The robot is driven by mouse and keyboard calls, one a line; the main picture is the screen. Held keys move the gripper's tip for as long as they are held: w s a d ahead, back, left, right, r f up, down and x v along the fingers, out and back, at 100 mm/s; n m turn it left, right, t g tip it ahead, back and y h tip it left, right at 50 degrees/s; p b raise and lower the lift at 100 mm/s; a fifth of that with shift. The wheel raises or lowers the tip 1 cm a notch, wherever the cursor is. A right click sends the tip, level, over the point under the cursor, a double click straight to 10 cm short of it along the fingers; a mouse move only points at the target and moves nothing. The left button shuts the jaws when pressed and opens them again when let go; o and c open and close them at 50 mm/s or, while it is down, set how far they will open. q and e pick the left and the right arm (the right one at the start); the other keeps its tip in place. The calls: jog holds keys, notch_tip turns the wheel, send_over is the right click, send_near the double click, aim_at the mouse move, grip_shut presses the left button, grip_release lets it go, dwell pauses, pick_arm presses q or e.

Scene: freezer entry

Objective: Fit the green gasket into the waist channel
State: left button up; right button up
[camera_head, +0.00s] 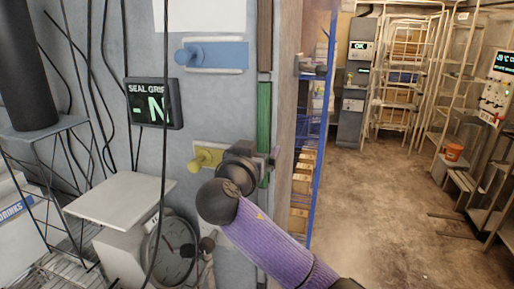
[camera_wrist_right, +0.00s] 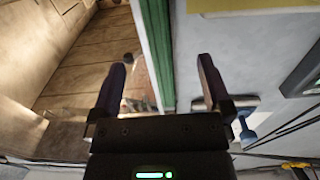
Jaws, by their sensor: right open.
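The green gasket (camera_head: 264,115) is an upright strip along the edge of the grey wall in the head view, with a brown strip above it. In the right wrist view the green gasket (camera_wrist_right: 154,35) runs down between my fingers. I cannot tell how deep it sits in the waist channel. My right gripper (camera_head: 270,160) is at the gasket's lower part and hides some of it. In the wrist view the right gripper (camera_wrist_right: 160,75) is open, its two fingers apart on either side of the strip, with no visible contact. My left gripper is not in view.
A blue handle (camera_head: 215,56) and a yellow knob (camera_head: 207,158) stick out of the wall left of the strip. A SEAL GRIP display (camera_head: 154,104) and hanging cables are further left. A blue-edged shelf (camera_head: 318,130) is close on the right. Open floor (camera_head: 385,210) lies beyond.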

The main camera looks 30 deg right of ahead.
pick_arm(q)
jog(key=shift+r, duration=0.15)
pick_arm(e)
jog(key=v, duration=0.2)
jog(key=shift+s+a, duration=0.2)
jog(key=shift+a, duration=0.05)
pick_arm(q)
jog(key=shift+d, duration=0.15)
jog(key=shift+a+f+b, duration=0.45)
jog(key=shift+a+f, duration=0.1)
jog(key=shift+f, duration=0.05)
pick_arm(e)
jog(key=v, duration=1)
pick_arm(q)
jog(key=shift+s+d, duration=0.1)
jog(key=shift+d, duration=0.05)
